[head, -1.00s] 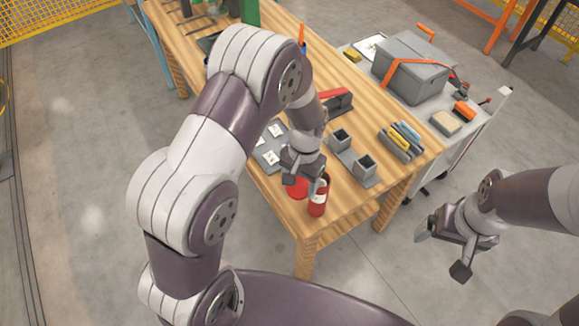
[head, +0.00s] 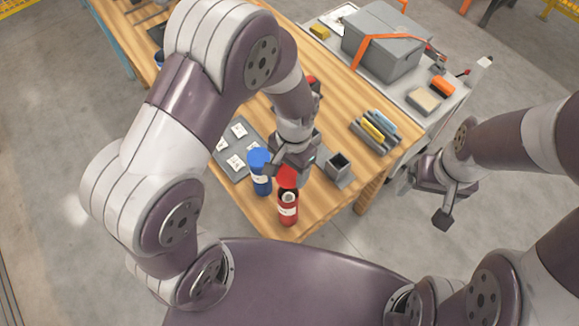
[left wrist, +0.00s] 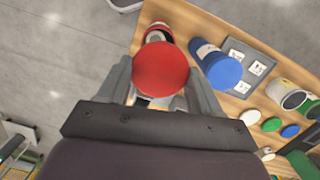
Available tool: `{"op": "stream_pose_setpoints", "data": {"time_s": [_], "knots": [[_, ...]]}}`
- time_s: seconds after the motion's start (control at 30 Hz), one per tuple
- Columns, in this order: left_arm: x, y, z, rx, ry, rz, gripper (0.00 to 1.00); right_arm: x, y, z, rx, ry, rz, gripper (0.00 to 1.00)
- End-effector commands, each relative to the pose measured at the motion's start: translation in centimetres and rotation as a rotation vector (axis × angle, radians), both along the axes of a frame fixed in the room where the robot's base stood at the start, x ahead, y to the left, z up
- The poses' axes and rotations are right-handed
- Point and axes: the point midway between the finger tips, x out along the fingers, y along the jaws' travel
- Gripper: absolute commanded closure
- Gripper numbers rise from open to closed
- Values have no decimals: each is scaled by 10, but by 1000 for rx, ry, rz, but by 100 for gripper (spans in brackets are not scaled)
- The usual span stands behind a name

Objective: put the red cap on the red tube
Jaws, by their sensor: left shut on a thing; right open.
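My left gripper (head: 287,168) is shut on the red cap (head: 287,179), which hides most of the fingertips. The cap fills the middle of the left wrist view (left wrist: 160,70), between the two fingers. The red tube (head: 288,212) stands upright near the table's front corner, its open top showing a pale rim. In the head view the cap appears just behind and above that opening, apart from it. In the left wrist view the tube (left wrist: 158,31) shows partly behind the cap. My right gripper (head: 429,199) is open and empty, off the table to the right.
A blue-capped tube (head: 261,172) stands close to the left of the red tube. A grey tray with white cards (head: 225,160), a grey square holder (head: 338,168) and a rack of markers (head: 374,130) are nearby. Loose caps (left wrist: 249,117) lie further along the table.

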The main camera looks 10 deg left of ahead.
Motion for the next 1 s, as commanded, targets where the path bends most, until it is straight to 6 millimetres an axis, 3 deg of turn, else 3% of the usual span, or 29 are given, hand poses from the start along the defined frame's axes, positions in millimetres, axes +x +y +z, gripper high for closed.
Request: {"op": "stream_pose_setpoints", "data": {"time_s": [0.4, 0.6, 1.0], "knots": [[-1, 0, -51, 0, 0, 0, 64, -1, 0, -49, 0, 0, 0, 9], [-1, 0, -63, 0, 1, 0, 64, -1, 0, -54, 0, 0, 0, 9], [0, 0, -63, 0, 0, 0, 64, -1, 0, -53, 0, 0, 0, 9]]}}
